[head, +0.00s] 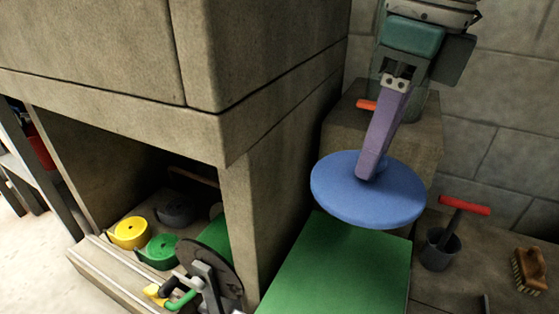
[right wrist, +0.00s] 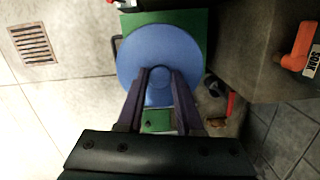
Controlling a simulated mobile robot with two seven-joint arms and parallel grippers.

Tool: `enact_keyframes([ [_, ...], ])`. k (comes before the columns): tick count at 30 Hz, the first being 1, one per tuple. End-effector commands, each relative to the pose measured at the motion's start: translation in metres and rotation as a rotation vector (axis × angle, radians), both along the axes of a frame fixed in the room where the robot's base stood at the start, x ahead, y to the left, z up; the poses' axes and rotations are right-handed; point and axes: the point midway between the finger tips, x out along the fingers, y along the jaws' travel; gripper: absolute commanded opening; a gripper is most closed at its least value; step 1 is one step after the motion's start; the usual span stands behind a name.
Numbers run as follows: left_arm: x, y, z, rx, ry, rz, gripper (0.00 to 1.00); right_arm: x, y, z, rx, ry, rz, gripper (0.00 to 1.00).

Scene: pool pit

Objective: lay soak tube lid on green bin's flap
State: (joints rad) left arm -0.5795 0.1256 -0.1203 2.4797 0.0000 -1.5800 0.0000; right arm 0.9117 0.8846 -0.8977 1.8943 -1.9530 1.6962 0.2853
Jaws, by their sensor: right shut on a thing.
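My right gripper (head: 368,172) reaches down from the upper right and is shut on a round blue lid (head: 335,192), gripping it near its middle. The lid looks roughly level. The right wrist view shows the lid (right wrist: 160,50) between the fingertips (right wrist: 160,72). The green flap (head: 340,272) lies flat below and in front of the lid in the head view. In the wrist view green flap (right wrist: 140,20) shows past the lid's edges. The lid hides the flap's far end, and I cannot tell how large the gap is. My left gripper is not in view.
A stone block stands behind the lid. A dark pot (head: 437,252) with a red-handled tool and a brush (head: 528,270) are on the right. A stone pillar (head: 265,180) is close on the left. Yellow (head: 130,232) and green (head: 158,252) rolls lie in the recess.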

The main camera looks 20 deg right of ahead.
Motion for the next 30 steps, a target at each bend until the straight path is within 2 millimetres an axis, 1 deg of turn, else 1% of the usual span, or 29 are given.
enact_keyframes([
  [1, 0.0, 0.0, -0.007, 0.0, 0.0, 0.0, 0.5, 0.0, 0.0, -0.009, 0.001, 0.0, -0.014, 0.0],
  [2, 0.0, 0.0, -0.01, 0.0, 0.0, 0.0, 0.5, 0.0, -0.001, -0.012, 0.001, 0.002, -0.02, 0.0],
  [5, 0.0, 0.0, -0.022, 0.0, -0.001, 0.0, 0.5, -0.001, -0.001, -0.033, -0.001, 0.004, -0.029, 0.0],
  [12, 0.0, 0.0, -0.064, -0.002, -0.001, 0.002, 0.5, -0.001, -0.001, -0.106, 0.0, 0.004, -0.027, 0.0],
  [16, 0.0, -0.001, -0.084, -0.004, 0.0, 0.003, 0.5, -0.001, 0.0, -0.14, 0.001, 0.003, -0.026, 0.0],
  [18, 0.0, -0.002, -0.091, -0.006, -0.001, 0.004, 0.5, -0.001, 0.0, -0.152, 0.0, 0.002, -0.026, 0.0],
  [20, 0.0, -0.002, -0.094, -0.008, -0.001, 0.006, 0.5, -0.001, 0.0, -0.159, 0.001, 0.002, -0.026, 0.0],
  [26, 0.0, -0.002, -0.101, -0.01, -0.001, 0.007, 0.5, 0.0, -0.001, -0.171, 0.0, 0.002, -0.026, 0.0],
  [30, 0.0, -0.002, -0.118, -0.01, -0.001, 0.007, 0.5, -0.001, 0.0, -0.195, 0.0, 0.002, -0.025, 0.0],
])
